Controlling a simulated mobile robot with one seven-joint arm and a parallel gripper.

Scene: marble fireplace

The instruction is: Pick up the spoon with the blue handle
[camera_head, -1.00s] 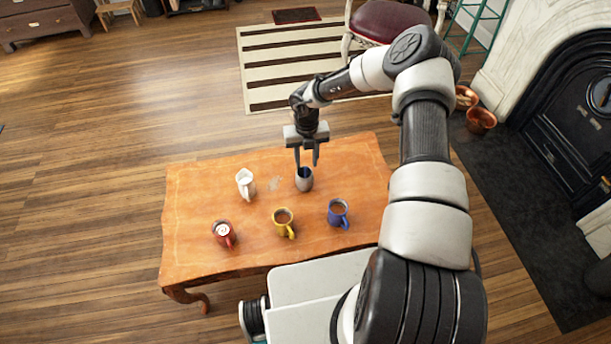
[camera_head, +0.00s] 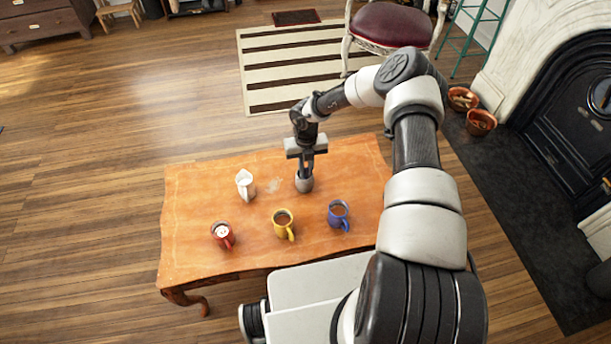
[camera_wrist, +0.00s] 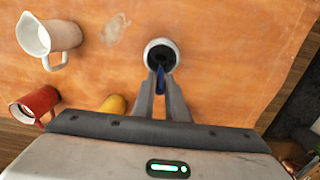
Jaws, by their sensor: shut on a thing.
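The blue-handled spoon (camera_wrist: 161,76) stands in a small grey cup (camera_wrist: 149,49); only its blue handle shows, and the rest is hidden inside the cup. The grey cup also shows in the head view (camera_head: 304,184), on the wooden table (camera_head: 195,250). My gripper (camera_head: 305,172) points down right over the cup's mouth. In the wrist view its two fingers (camera_wrist: 161,88) are closed together on the blue handle at the cup's near rim.
A white pitcher (camera_head: 245,187) stands left of the cup. A red mug (camera_head: 223,236), a yellow mug (camera_head: 282,225) and a blue mug (camera_head: 337,216) with dark drink stand nearer the table's front. The table's back right is clear.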

